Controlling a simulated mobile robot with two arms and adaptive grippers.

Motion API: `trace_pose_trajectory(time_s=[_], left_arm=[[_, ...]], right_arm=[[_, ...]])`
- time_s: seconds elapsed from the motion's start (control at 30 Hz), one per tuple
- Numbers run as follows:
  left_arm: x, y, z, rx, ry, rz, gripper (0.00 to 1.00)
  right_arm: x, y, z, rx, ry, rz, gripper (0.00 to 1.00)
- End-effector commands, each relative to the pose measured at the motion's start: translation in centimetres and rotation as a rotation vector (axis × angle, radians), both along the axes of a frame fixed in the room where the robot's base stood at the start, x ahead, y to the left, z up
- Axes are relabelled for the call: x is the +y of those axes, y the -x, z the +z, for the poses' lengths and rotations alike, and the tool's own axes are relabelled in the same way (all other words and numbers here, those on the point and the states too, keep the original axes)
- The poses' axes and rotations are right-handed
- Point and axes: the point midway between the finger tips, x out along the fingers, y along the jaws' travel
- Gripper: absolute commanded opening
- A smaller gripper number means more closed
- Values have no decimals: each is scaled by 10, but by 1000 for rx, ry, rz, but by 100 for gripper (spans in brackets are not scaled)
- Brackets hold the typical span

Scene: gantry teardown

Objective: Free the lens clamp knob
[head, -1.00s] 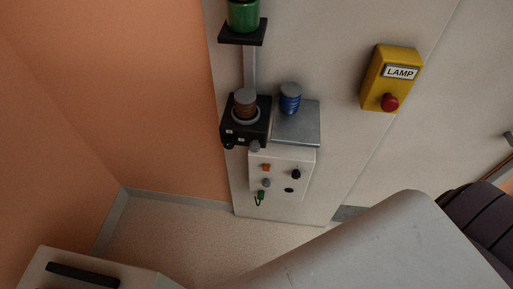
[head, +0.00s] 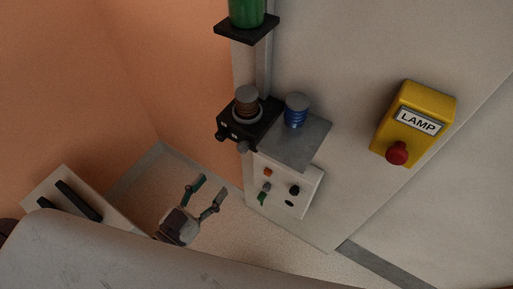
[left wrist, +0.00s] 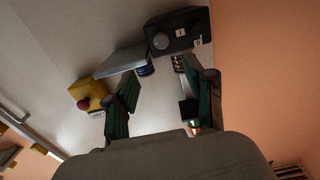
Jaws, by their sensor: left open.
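A black clamp block (head: 250,120) is mounted on the wall unit, with a lens barrel (head: 246,102) with a grey cap and brown rings on top. In the left wrist view the block (left wrist: 184,30) is at the top, with the round knob (left wrist: 160,41) facing me. My left gripper (head: 211,186) is open and empty, below and left of the knob in the head view, and apart from it. My right gripper is not in view.
A blue ringed cylinder (head: 296,110) stands on a grey plate (head: 303,143) beside the block. A white control panel (head: 306,186) is below. A green cylinder (head: 247,12) is above. A yellow LAMP box (head: 419,112) with a red button is at right. A cabinet stands at lower left.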

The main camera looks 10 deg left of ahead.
Motion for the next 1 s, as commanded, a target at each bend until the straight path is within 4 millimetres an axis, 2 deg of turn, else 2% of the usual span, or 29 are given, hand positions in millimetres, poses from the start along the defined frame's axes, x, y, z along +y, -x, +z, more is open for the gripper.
trace_pose_trajectory(time_s=[0.27, 0.4, 0.6, 0.8, 1.0], left_arm=[[-18, -50, 4, -5, 2, 1, 54], [-28, -78, 4, -4, 0, 1, 54], [-39, -109, 1, 0, -1, 1, 54], [-45, -122, -1, 2, -2, -1, 54], [-45, -124, -2, 2, -2, -1, 54]], right_arm=[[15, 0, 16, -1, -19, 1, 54], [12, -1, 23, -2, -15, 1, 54], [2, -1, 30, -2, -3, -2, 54], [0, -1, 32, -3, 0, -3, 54], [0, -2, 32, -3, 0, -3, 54]])
